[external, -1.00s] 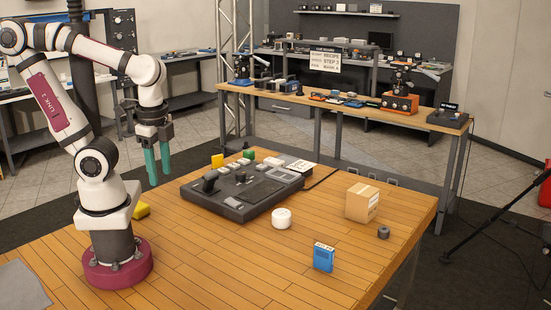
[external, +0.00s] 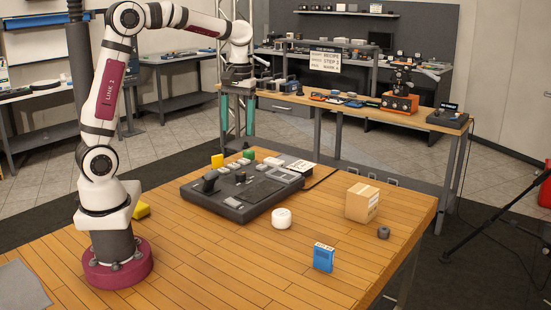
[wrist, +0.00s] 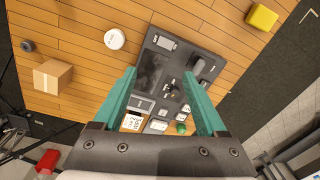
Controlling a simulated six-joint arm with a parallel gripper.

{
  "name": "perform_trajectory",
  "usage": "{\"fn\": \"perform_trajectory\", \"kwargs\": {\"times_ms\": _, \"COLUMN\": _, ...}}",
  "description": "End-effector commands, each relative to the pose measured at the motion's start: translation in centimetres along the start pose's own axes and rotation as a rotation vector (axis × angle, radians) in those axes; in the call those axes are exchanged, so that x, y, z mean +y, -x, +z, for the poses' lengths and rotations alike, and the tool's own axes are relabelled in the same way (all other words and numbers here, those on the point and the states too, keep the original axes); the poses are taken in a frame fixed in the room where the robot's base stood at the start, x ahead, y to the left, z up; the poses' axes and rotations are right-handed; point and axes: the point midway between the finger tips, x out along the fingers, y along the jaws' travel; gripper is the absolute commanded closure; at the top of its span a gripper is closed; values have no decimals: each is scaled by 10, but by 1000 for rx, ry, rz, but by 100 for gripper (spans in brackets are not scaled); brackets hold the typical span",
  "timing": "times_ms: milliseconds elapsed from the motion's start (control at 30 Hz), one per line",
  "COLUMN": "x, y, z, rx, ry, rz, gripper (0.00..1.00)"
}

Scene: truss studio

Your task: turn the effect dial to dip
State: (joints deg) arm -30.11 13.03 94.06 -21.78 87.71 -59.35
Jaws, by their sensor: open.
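The dark console (external: 222,208) lies on the wooden table, with a lever block, small knobs (external: 240,177), a dark flat pad, pale buttons and a green button on it. It also shows in the wrist view (wrist: 206,46), partly between my fingers. I cannot tell which knob is the effect dial, and its labels are too small to read. My gripper (external: 238,134) has two teal fingers, apart and empty, pointing down. It is high above the far side of the console, touching nothing. In the wrist view the gripper (wrist: 159,75) frames the console's knobs.
A white round canister (external: 281,219), a cardboard box (external: 361,203), a blue box (external: 323,258) and a dark ring (external: 383,232) stand right of the console. A yellow block (external: 142,210) lies near my base. The table's front middle is clear.

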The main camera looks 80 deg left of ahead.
Motion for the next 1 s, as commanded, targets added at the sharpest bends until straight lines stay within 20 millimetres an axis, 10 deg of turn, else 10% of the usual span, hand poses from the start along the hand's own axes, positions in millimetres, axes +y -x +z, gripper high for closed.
{"fn": "perform_trajectory", "kwargs": {"times_ms": 100, "x": -31, "y": -34, "z": -105, "rx": -33, "ry": 573, "rz": 21, "gripper": 26}}
{"fn": "perform_trajectory", "kwargs": {"times_ms": 267, "x": -73, "y": -69, "z": -169, "rx": -54, "ry": 1003, "rz": 40, "gripper": 26}}
{"fn": "perform_trajectory", "kwargs": {"times_ms": 1000, "x": -69, "y": -225, "z": -173, "rx": -55, "ry": 1067, "rz": 43, "gripper": 26}}
